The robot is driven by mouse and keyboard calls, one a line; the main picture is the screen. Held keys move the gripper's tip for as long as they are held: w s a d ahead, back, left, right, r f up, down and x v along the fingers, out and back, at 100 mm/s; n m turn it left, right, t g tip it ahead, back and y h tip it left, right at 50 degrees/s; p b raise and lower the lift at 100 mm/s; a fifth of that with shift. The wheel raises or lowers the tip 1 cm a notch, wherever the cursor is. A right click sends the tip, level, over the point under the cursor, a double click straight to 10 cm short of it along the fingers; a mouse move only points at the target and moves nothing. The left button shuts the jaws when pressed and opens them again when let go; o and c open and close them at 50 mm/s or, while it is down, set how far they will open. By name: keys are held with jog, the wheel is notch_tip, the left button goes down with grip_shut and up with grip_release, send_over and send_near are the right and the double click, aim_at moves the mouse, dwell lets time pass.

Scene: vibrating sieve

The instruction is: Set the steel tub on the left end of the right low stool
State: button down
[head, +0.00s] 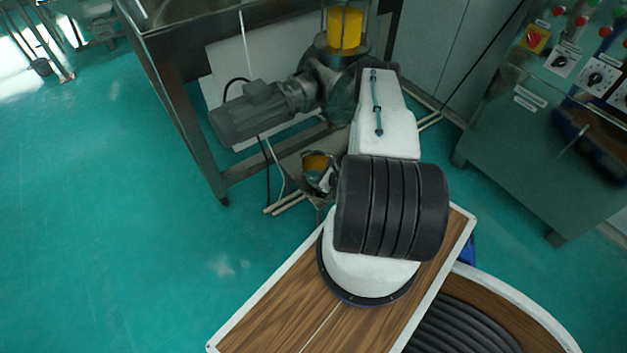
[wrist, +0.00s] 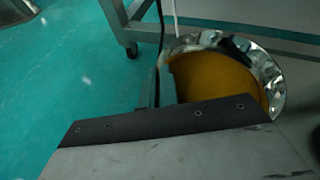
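The steel tub (wrist: 274,75) is a shiny round bowl with orange-yellow powder in it. It fills the upper right of the wrist view, and it also shows small in the head view (head: 317,160), left of my arm. My gripper (wrist: 160,86) is at the tub's left rim in the wrist view. One finger is inside the rim and the other outside, close together, and they look shut on it. In the head view my arm hides most of the gripper. I cannot make out the right low stool for certain; whether the tub touches anything below is unclear.
A steel machine frame (head: 185,130) with a grey motor (head: 250,112) stands behind and left of the tub. A control cabinet (head: 550,130) stands at the right. Pale bars (head: 287,204) lie low near the tub. Open green floor (head: 90,200) spreads out on the left.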

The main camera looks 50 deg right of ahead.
notch_tip(320, 180, down, 3)
jog(key=shift+s+f, duration=0.15)
jog(key=shift+f, duration=0.05)
jog(key=c, duration=1.7)
grip_release()
jog(key=v, duration=1.2)
jog(key=shift+a, duration=0.1)
